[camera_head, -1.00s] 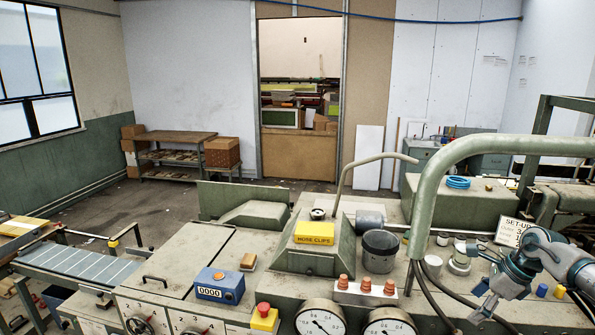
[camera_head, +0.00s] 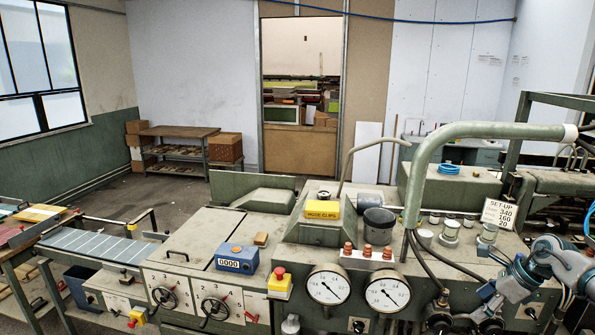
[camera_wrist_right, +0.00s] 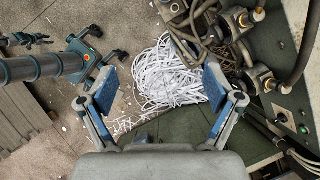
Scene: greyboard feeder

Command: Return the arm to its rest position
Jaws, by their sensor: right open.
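My right arm comes in at the lower right of the head view. Its gripper (camera_head: 478,308) is low beside the front of the green machine (camera_head: 368,255), against dark fittings that make its outline hard to read. In the right wrist view the two blue-padded fingers of this gripper (camera_wrist_right: 160,84) stand wide apart, with nothing between them. Beyond them a heap of white paper strips (camera_wrist_right: 168,76) lies on the floor. My left gripper does not show in the head view.
The machine front carries gauges (camera_head: 328,287), a thick bent green pipe (camera_head: 414,180) and hoses near my right arm. A blue counter box (camera_head: 237,261) and yellow hose-clips box (camera_head: 322,209) sit on top. A roller table (camera_head: 98,244) stands left. Open floor lies behind.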

